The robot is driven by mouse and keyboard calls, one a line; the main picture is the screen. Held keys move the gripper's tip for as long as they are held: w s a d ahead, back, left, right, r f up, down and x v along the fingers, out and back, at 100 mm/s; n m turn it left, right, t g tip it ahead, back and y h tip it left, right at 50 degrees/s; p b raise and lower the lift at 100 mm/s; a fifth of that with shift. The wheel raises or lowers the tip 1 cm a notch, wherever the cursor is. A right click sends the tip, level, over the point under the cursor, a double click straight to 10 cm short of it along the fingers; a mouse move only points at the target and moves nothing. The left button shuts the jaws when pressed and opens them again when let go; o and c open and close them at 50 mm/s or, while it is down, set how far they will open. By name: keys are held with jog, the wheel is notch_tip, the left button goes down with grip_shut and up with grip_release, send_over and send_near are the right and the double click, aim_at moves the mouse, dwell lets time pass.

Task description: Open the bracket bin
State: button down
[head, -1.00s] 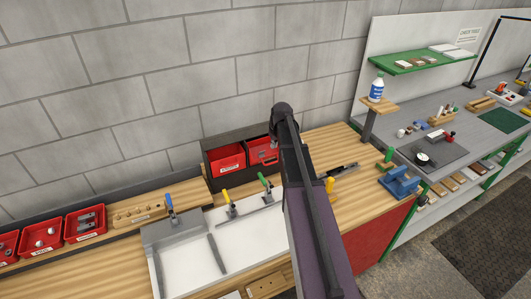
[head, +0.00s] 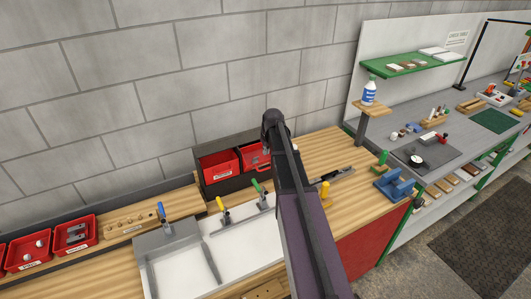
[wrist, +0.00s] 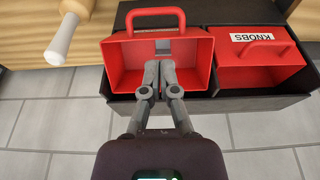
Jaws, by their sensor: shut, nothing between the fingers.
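The red bracket bin (wrist: 118,70) is in the left half of the wrist view, in a dark housing (wrist: 258,106). Its handle (wrist: 156,12) is at the top. Its hollow inside faces the camera, with a grey patch (wrist: 163,46) at the back, and the bin looks tipped out. My gripper (wrist: 152,78) is shut and empty, its fingertips overlapping the bin's opening; I cannot tell whether they touch it. In the head view the bin (head: 251,157) is partly hidden behind my arm.
A second red bin labelled KNOBS (wrist: 262,70) sits beside it in the housing. A white-and-tan tool (wrist: 62,38) stands left of the bins in the wrist view.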

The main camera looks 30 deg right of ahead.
aim_at(264, 162)
jog(key=shift+b+x, duration=3.9)
jog(key=shift+x, duration=0.4)
jog(key=shift+s+d, duration=0.1)
